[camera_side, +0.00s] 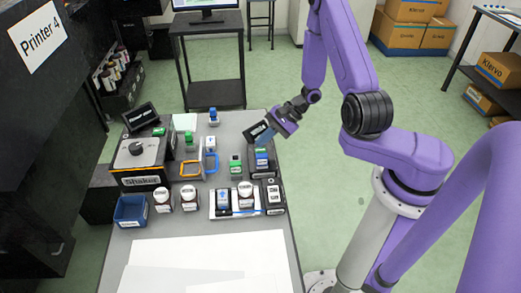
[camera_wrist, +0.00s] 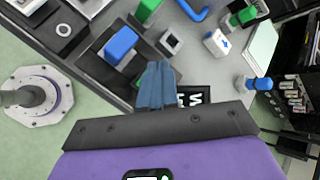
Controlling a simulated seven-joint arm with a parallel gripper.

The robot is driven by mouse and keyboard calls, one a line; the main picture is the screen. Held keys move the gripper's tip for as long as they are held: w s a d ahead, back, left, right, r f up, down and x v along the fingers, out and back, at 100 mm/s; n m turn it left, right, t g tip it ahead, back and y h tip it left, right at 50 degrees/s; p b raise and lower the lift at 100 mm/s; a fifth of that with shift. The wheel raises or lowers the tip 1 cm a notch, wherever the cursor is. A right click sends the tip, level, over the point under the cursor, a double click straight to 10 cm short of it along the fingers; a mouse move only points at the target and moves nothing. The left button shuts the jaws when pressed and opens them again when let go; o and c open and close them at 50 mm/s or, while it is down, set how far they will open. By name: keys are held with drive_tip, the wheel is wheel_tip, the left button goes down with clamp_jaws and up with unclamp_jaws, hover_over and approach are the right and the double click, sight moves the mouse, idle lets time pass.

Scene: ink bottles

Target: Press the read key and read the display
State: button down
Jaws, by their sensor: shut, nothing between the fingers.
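My gripper (camera_side: 263,140) hangs above the right back part of the bench, tilted down to the left. Its blue-grey fingers are shut together and empty, also seen in the wrist view (camera_wrist: 157,85). A small black panel with white characters (camera_side: 256,130) shows beside the fingers; in the wrist view they partly hide it (camera_wrist: 194,97), so I cannot read it whole. Below stands a dark unit (camera_wrist: 97,55) with a blue block (camera_wrist: 121,43) in it. My gripper is apart from the unit. I cannot make out which part is the read key.
Several bottles, a blue bin (camera_side: 131,211) and a white tray (camera_side: 222,213) stand along the middle. White sheets (camera_side: 205,262) cover the front.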

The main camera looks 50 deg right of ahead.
sight(263, 150)
drive_tip(key=shift+r, duration=2.5)
drive_tip(key=shift+a+r, duration=0.2)
drive_tip(key=shift+a, duration=0.05)
drive_tip(key=s+a+r+n+g, duration=0.7)
drive_tip(key=a+r+n+g, duration=0.15)
drive_tip(key=a+n, duration=0.35)
drive_tip(key=s+d+r+n+t+h, duration=0.1)
drive_tip(key=s+d+r+n+h, duration=0.1)
drive_tip(key=s+n, duration=0.6)
drive_tip(key=s+d+r+n+t+h, duration=0.2)
drive_tip(key=s+r+n+h, duration=0.3)
drive_tip(key=s+n, duration=0.3)
drive_tip(key=shift+s+d+r, duration=0.5)
drive_tip(key=shift+s+r, duration=0.15)
drive_tip(key=shift+s, duration=0.35)
